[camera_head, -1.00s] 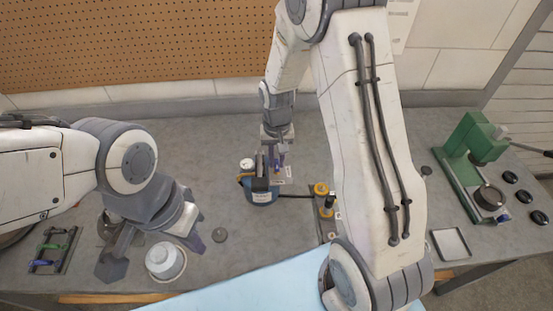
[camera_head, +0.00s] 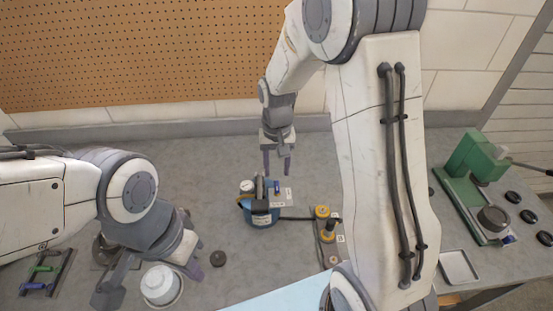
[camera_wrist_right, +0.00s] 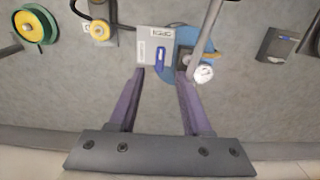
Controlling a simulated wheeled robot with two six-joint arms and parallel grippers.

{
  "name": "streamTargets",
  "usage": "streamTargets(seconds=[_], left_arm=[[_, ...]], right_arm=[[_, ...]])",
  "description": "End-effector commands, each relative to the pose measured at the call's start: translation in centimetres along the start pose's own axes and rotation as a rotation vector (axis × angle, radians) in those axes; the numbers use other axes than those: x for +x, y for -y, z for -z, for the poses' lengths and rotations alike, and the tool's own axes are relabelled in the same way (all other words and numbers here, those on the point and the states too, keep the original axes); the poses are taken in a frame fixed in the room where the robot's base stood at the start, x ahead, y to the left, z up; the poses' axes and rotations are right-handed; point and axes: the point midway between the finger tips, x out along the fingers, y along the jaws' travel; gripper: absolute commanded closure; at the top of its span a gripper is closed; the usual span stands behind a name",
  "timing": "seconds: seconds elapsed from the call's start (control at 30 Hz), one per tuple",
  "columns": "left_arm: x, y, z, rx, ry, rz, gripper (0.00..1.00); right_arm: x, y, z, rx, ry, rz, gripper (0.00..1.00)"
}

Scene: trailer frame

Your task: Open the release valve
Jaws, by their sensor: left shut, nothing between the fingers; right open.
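The blue device (camera_head: 262,217) stands on the bench, with a white round gauge at its left and a pale labelled plate (camera_head: 281,198). A small blue-purple lever (camera_head: 277,187) stands at that plate; it also shows in the right wrist view (camera_wrist_right: 160,55). I cannot tell which part is the release valve. My right gripper (camera_head: 277,168) is open and empty, above and behind the device. In the right wrist view its purple fingers (camera_wrist_right: 162,76) point at the device, with the plate ahead of the gap. My left gripper (camera_head: 108,290) is shut and empty at the lower left.
Yellow-topped fittings (camera_head: 322,212) on a plate sit right of the device, joined by a black hose. A green press (camera_head: 470,170) stands far right. A pegboard wall rises behind.

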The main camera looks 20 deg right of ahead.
Motion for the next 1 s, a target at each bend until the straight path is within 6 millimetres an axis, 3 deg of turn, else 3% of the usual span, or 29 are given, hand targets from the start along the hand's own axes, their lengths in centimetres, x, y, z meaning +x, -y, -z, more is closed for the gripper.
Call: streamTargets(seconds=[0.1, 0.3, 0.87, 0.93, 1.0], left_arm=[[0.5, 0.0, 0.0, 0.0, 0.0, 0.0, 1.0], [0.8, 0.1, 0.0, 0.001, 0.0, 0.0, 1.0], [0.8, 0.1, 0.0, 0.001, 0.0, 0.0, 1.0], [0.8, 0.1, 0.0, 0.0, 0.0, 0.0, 1.0], [0.8, 0.1, 0.0, 0.0, 0.0, 0.0, 1.0]], right_arm=[[-2.2, 0.0, 0.1, 0.0, -0.006, 0.002, 0.51], [-4.5, 0.0, 0.1, 0.0, -0.003, 0.001, 0.51], [-5.0, 0.1, -0.1, -0.006, 0.0, 0.0, 0.51], [-5.3, 0.9, -1.0, -0.039, -0.003, 0.004, 0.51], [-6.0, 2.5, -3.1, -0.113, -0.007, 0.012, 0.51]])
